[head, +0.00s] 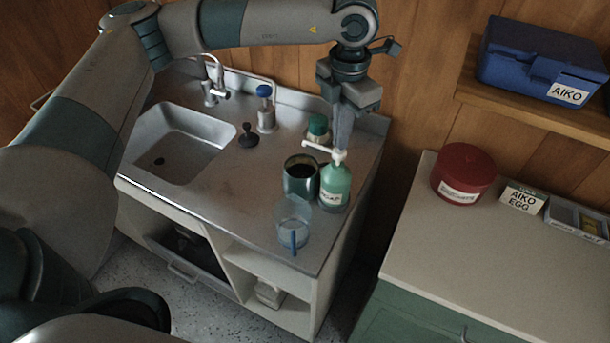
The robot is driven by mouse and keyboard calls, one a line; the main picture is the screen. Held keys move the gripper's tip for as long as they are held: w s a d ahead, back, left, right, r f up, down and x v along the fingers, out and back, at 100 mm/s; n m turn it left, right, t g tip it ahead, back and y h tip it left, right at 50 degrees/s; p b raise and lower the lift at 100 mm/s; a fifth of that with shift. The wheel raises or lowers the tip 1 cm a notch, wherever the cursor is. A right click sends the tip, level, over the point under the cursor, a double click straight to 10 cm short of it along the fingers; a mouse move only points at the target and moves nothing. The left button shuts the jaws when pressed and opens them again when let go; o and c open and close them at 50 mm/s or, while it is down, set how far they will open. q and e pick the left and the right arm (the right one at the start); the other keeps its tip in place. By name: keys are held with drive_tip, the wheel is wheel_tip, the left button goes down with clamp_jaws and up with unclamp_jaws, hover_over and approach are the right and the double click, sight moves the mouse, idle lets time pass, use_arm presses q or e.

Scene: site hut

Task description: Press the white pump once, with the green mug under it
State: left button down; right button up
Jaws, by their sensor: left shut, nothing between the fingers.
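The white pump (330,152) tops a green bottle (335,187) near the right end of the steel counter. Its spout points left, over the dark green mug (300,177) that stands upright just left of the bottle. The mug's inside looks dark. My left gripper (341,146) is shut and empty, pointing down, with its fingertips at the pump head. Whether they touch the pump or are just above it I cannot tell. My right gripper is not in view.
A clear cup (293,222) with a blue stick stands in front of the mug. Behind are a green-capped jar (318,129), a blue-topped dispenser (265,108) and a dark stopper (248,136). The sink (180,140) is left. A red tin (463,172) stands on the right cabinet.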

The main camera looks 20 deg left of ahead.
use_arm(q)
drive_tip(key=shift+r, duration=0.1)
wheel_tip(320, 180, up, 6)
drive_tip(key=shift+f+p, duration=0.1)
drive_tip(key=shift+p, duration=0.4)
idle(0.4)
idle(0.5)
